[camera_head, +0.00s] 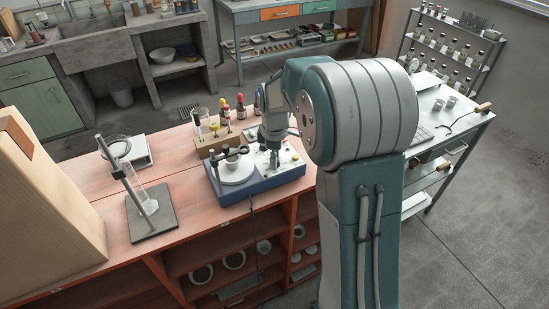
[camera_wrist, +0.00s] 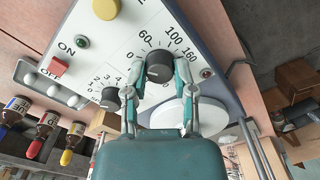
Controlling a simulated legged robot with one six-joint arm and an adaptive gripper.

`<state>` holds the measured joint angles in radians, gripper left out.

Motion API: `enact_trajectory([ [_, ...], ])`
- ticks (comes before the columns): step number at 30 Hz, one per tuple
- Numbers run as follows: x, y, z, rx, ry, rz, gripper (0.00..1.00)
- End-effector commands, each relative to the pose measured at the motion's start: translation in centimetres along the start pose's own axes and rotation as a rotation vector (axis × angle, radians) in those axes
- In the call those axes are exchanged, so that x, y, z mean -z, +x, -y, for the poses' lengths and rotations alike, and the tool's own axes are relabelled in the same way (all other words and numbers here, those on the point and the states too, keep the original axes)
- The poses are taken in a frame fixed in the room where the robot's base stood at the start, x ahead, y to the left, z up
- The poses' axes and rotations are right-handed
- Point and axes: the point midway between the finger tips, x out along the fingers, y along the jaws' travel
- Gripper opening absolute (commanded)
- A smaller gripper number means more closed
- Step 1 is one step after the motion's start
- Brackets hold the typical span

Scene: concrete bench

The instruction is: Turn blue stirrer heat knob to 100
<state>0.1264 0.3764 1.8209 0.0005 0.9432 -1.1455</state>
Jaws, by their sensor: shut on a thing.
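The blue stirrer (camera_head: 258,190) stands on the reddish bench, with a round white plate (camera_head: 236,171) on its left and a pale control panel on its right. My gripper (camera_head: 270,150) reaches down over that panel. In the wrist view my gripper (camera_wrist: 160,76) has its two fingers on either side of the black heat knob (camera_wrist: 161,64) and is shut on it. The scale around this knob shows 0, 60, 100 and 160. The knob's exact setting is too small to read. A smaller black knob (camera_wrist: 109,97) with a low-number scale sits beside it.
The panel also has a yellow button (camera_wrist: 106,9) and a red ON/OFF switch (camera_wrist: 61,66). A stand with a cylinder (camera_head: 150,198) is at the left. A cardboard box (camera_head: 40,210) fills the near left.

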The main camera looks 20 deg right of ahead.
Motion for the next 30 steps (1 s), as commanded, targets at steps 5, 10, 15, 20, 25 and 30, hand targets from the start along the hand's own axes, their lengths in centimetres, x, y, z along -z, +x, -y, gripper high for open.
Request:
enact_trajectory([
  [5, -0.04, 0.16, 0.0, 0.002, 0.11, 0.002, 0.0],
  [10, -0.06, 0.18, 0.0, 0.002, 0.259, 0.002, 0.0],
  [15, -0.06, 0.2, 0.0, 0.002, 0.422, 0.003, 0.0],
  [20, -0.07, 0.21, 0.02, 0.003, 0.574, 0.003, 0.0],
  [25, -0.07, 0.23, 0.03, 0.003, 0.735, 0.004, 0.0],
  [30, -0.08, 0.24, 0.04, 0.003, 0.896, 0.004, 0.0],
])
